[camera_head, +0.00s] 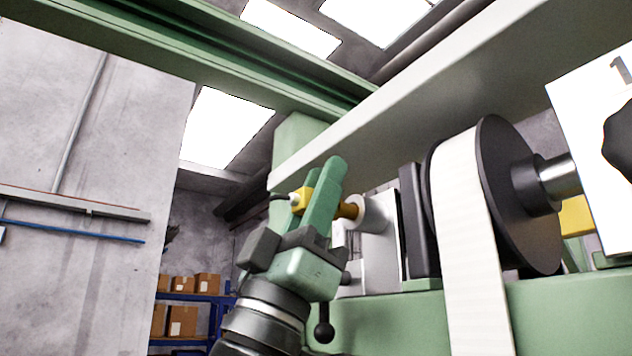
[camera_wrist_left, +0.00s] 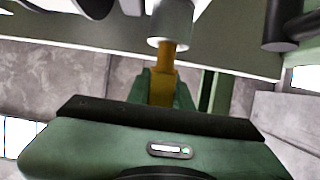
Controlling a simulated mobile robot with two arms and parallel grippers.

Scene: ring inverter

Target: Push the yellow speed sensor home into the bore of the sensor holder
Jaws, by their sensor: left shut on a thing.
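The yellow speed sensor (camera_head: 302,200) is held between the green fingers of my left gripper (camera_head: 324,192). Its brass-coloured tip points right, at the white round sensor holder (camera_head: 371,213). In the left wrist view the sensor (camera_wrist_left: 161,88) runs up from between the fingers (camera_wrist_left: 160,92) to the holder (camera_wrist_left: 171,24). The tip's front end meets the holder's near face, and a length of the shank still shows outside it. How deep the tip sits in the bore is hidden. A short dark cable end shows at the sensor's back. My right gripper is not in view.
A large dark-flanged reel (camera_head: 497,190) with a white web (camera_head: 473,250) stands right of the holder. A green machine bed (camera_head: 390,322) lies below, with a black ball knob (camera_head: 324,333) near my wrist. A pale beam (camera_head: 420,100) crosses above. Blue shelving with boxes (camera_head: 183,322) stands behind.

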